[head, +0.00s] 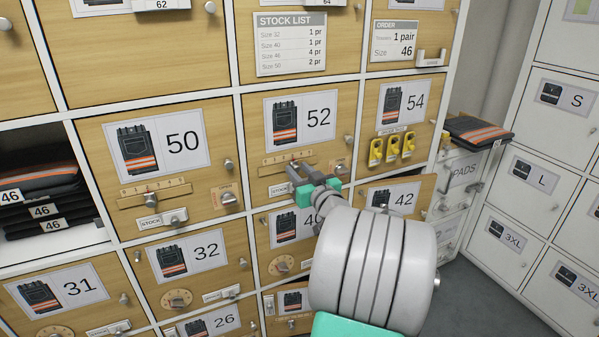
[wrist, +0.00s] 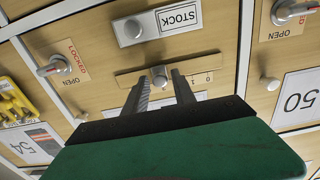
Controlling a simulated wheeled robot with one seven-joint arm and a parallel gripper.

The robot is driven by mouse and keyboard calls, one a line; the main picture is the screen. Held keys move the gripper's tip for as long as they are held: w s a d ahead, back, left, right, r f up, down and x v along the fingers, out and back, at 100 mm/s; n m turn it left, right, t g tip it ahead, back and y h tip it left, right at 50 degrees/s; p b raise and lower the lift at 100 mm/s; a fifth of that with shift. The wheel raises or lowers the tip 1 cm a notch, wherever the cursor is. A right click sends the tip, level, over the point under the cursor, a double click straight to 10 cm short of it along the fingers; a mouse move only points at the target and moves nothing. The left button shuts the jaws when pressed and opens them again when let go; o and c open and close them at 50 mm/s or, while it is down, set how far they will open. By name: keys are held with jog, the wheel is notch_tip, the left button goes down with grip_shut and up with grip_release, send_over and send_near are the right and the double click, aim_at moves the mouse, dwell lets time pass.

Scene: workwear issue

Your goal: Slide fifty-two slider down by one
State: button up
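The fifty-two locker door (head: 342,109) carries a label with 52 and a picture of trousers. Below the label is its slider scale (head: 272,160), a wooden strip with a slot. In the wrist view, which is inverted, the slider knob (wrist: 158,76) sits between the two fingers of my gripper (wrist: 161,79). The fingers are apart, one on each side of the knob, and do not clearly press on it. The digits 1 and 0 show on the scale (wrist: 208,78) to the right of the knob; my fingers hide other marks. My gripper (head: 299,173) covers the knob in the head view.
A STOCK drawer plate (wrist: 158,22) lies just below the slider on the door. A lock lever (wrist: 57,65) marked LOCKED and OPEN is beside it. The fifty slider (head: 152,199) is on the left-hand door. Yellow tags (head: 392,149) hang under 54. Door 42 (head: 405,198) looks ajar.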

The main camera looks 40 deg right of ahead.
grip_shut()
dwell(1.1)
